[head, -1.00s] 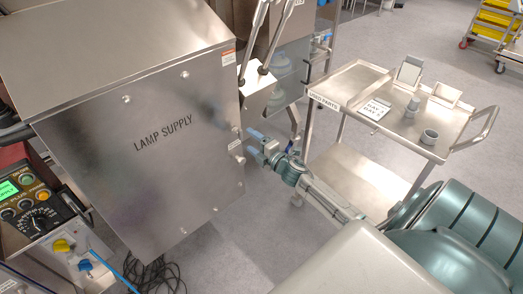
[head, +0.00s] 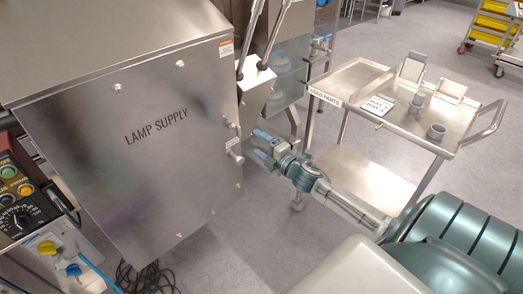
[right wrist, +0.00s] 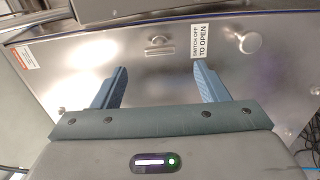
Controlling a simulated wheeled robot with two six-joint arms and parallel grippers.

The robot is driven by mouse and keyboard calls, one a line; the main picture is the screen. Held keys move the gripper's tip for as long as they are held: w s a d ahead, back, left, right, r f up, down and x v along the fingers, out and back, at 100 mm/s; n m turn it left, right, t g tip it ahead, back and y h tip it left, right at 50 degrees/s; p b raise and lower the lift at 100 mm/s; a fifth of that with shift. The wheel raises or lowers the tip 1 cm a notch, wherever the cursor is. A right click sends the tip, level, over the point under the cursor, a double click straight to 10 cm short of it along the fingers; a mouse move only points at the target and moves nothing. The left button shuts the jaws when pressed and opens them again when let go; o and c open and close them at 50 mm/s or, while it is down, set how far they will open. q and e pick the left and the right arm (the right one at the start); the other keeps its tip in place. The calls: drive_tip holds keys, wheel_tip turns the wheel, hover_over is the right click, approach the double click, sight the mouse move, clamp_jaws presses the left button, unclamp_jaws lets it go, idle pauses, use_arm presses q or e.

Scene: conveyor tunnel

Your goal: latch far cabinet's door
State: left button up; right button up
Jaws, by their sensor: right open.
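The cabinet with LAMP SUPPLY on its metal door (head: 130,170) stands at the left of the head view. The door looks close to the cabinet body; I cannot tell whether it is latched. Near its right edge are a small wing-shaped latch piece (head: 229,123) and, below it, a round knob (head: 236,156). In the right wrist view the latch piece (right wrist: 159,45) lies ahead between the fingers, and the knob (right wrist: 248,42) is to the right. My right gripper (head: 259,144) is open and empty, just right of these fittings, apart from them. My left gripper is out of view.
A steel trolley (head: 452,145) marked USED PARTS, with cups and small holders, stands to the right. A control panel (head: 20,200) with knobs and a blue cable is at the left. Black cables (head: 145,278) lie below the cabinet.

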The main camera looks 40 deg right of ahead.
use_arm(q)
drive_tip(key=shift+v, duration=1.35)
use_arm(e)
drive_tip(key=shift+s, duration=0.2)
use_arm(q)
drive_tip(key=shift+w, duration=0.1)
